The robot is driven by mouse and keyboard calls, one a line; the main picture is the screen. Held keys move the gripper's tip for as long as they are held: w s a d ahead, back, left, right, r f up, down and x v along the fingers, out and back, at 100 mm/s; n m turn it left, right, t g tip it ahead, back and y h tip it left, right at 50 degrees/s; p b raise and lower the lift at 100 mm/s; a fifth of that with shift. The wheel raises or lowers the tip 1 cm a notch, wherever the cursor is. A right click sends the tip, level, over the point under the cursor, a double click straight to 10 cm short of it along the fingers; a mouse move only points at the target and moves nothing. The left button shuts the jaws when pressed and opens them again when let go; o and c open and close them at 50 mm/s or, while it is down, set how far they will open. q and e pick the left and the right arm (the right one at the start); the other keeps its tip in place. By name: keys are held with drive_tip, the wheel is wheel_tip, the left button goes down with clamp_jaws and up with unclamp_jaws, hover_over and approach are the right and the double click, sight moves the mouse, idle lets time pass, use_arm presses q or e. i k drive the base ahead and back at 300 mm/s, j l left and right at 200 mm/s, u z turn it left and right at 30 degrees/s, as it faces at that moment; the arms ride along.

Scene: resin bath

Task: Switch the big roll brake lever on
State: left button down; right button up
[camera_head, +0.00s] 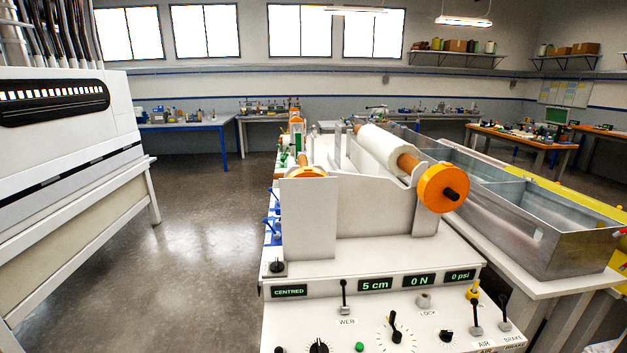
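A panel lever (505,312) stands at the right end of the front control panel, above a label reading BRAKE. Its black handle points up; I cannot tell whether this is its on or off position. Another lever (475,318), with a yellow part near its top, stands just left of it above a label reading AIR. A big white roll (386,148) lies on a shaft above the machine, with an orange end disc (443,189) facing me. Neither of my grippers shows in the head view.
The control panel (290,325) also bears a WEB lever (344,297), knobs and green displays reading CENTRED, 5 cm, 0 N and 0 psi. A metal bath (570,245) stands at the right. A large white machine (75,150) stands at the left, with clear floor (200,250) between.

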sight(503, 297)
drive_tip(key=l+z, duration=0.1)
drive_tip(key=z, duration=0.35)
drive_tip(key=l+z, duration=0.15)
drive_tip(key=z, duration=0.3)
drive_tip(key=k+l+z, duration=0.1)
drive_tip(key=z, duration=0.35)
drive_tip(key=i+l+z, duration=0.1)
drive_tip(key=i+l, duration=0.6)
